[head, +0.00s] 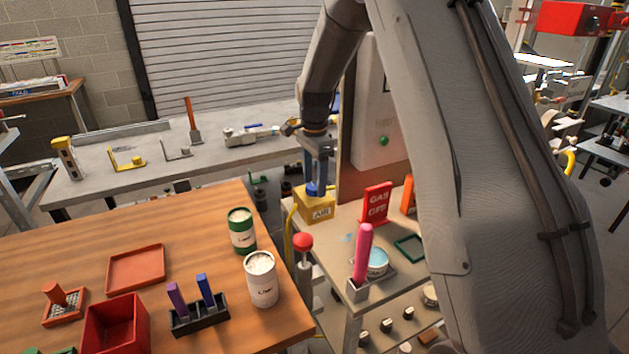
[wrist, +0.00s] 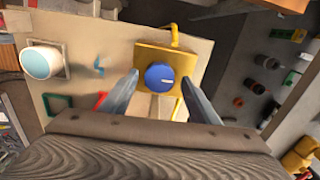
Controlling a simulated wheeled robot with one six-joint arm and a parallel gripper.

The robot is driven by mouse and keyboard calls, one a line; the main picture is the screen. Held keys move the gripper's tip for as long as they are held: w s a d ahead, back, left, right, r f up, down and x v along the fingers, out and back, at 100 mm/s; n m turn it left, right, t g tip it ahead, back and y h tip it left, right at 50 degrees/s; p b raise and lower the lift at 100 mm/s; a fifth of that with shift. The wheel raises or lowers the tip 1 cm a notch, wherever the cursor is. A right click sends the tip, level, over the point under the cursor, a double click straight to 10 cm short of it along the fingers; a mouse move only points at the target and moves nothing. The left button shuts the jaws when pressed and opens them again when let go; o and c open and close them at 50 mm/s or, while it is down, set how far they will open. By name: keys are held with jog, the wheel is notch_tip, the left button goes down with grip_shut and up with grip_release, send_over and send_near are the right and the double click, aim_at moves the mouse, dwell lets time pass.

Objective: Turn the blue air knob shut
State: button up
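The blue air knob (wrist: 160,77) sits on top of a yellow box (head: 316,209) marked AIR, at the left edge of a small bench. In the head view the knob (head: 313,188) is partly covered by my gripper (head: 318,182), which points down at it. In the wrist view my gripper (wrist: 160,95) is open. One finger is on each side of the knob, with a visible gap on both sides. I cannot tell how far down the fingertips reach. A white line marks the knob's face.
A red GAS OFF sign (head: 376,203) stands right of the yellow box. A pink-handled tool (head: 362,255) and a blue-topped cup (head: 377,262) are nearer the front. A red-topped post (head: 303,243) stands by the wooden table (head: 200,230). A white heater panel (head: 385,110) rises behind.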

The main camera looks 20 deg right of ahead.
aim_at(314, 186)
notch_tip(314, 186, up, 8)
jog(key=shift+f+b, duration=0.15)
jog(key=shift+b, duration=0.95)
